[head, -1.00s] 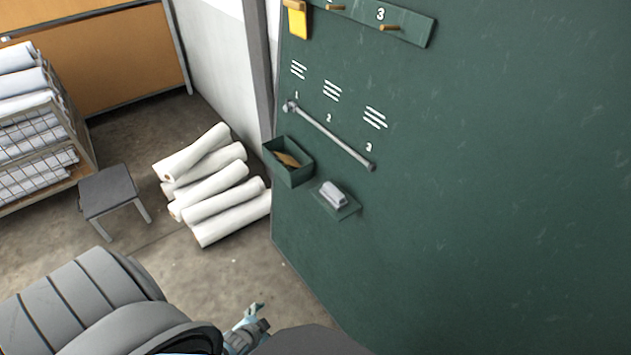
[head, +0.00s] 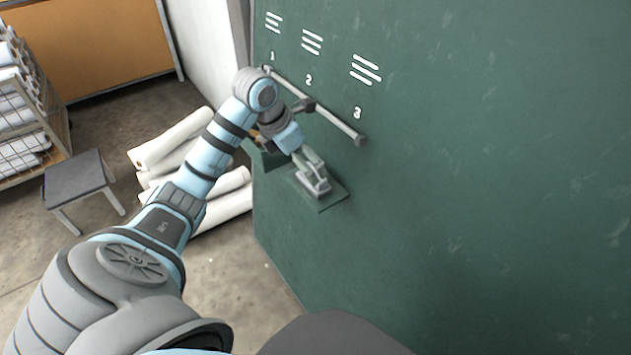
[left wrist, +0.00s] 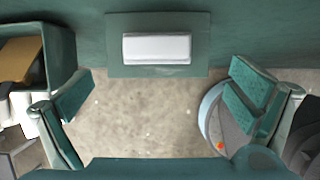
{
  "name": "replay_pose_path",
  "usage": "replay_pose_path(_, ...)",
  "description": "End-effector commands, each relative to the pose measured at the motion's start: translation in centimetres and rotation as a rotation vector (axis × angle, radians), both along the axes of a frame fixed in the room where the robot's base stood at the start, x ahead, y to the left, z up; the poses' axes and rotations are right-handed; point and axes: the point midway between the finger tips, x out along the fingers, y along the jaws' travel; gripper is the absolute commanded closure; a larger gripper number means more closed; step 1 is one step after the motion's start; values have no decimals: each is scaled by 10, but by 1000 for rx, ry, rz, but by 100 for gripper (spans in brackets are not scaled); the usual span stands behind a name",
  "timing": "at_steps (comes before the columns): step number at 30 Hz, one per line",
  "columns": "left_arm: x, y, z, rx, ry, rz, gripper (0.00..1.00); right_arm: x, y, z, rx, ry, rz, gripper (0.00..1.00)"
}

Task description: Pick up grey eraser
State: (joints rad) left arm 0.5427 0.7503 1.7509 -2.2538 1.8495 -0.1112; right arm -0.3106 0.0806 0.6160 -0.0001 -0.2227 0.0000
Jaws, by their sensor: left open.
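The grey eraser (left wrist: 156,47) lies on a small green shelf (left wrist: 115,57) on the green wall panel. In the left wrist view it sits at the top middle, beyond the fingertips. In the head view the eraser (head: 319,188) shows at the end of my left gripper, partly hidden by the fingers. My left gripper (head: 313,172) reaches down to the shelf. In the left wrist view my left gripper (left wrist: 158,100) has its fingers wide apart with nothing between them. My right gripper is not in view.
A green box (left wrist: 62,50) with a brown thing in it is fixed left of the shelf. A grey bar (head: 335,122) runs along the panel above. White rolls (head: 170,140) lie on the floor, near a grey stool (head: 75,178).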

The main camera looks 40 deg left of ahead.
Motion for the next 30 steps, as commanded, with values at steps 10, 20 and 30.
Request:
replay_pose_path(10,26,-6,-57,-6,4,-2,0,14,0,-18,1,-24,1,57)
replay_pose_path(20,33,-8,-70,-4,1,-4,2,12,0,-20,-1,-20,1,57)
replay_pose_path(30,33,-9,-69,-4,1,-4,49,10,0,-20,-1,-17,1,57)
